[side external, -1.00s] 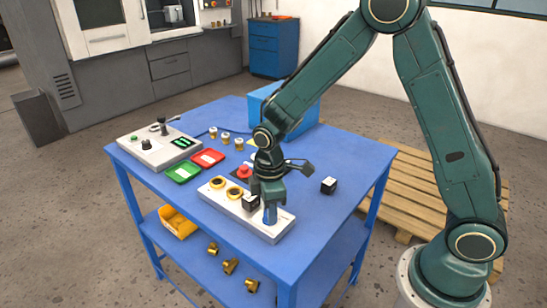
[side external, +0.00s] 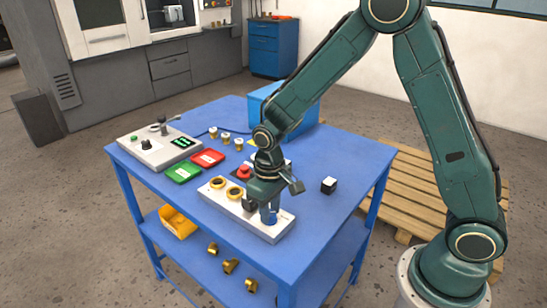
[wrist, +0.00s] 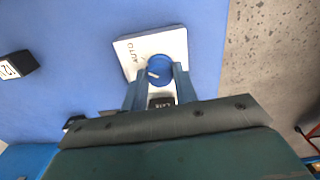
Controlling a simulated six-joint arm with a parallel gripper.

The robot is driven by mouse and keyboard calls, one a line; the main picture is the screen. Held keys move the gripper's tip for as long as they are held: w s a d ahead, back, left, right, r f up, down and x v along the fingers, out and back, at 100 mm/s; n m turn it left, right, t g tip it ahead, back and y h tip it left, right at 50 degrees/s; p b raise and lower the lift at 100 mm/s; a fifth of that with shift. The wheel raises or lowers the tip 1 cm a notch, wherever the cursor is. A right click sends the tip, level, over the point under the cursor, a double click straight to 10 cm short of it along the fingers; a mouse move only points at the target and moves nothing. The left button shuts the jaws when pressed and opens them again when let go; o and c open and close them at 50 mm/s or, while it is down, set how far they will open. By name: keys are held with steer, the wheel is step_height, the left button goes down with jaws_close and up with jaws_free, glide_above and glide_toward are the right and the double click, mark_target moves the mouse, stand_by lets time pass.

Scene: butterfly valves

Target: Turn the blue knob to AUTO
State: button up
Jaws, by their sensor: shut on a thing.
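The blue knob (wrist: 160,68) sits on a white panel (wrist: 124,46) in the wrist view. My gripper (wrist: 158,82) has one finger on each side of the knob and is shut on it. A pale mark on the knob points left and slightly down in that view. The word AUTO (wrist: 130,54) is printed up and left of the knob; another black label (wrist: 162,102) lies between the fingers, partly hidden. In the side view my gripper (side external: 262,206) points down at the near right end of the panel, and the knob (side external: 271,217) shows partly behind a finger.
Two brass rings (side external: 227,188) sit on the same panel, left of my gripper. Green and red trays (side external: 208,158), a control box (side external: 150,155) and a black-and-white cube (side external: 328,185) share the blue table.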

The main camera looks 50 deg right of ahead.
steer(key=shift+m, duration=0.5)
steer(key=o, duration=1)
steer(key=shift+c, duration=0.2)
steer(key=shift+r, duration=0.1)
step_height(320, 180, up, 14)
stand_by(0.3)
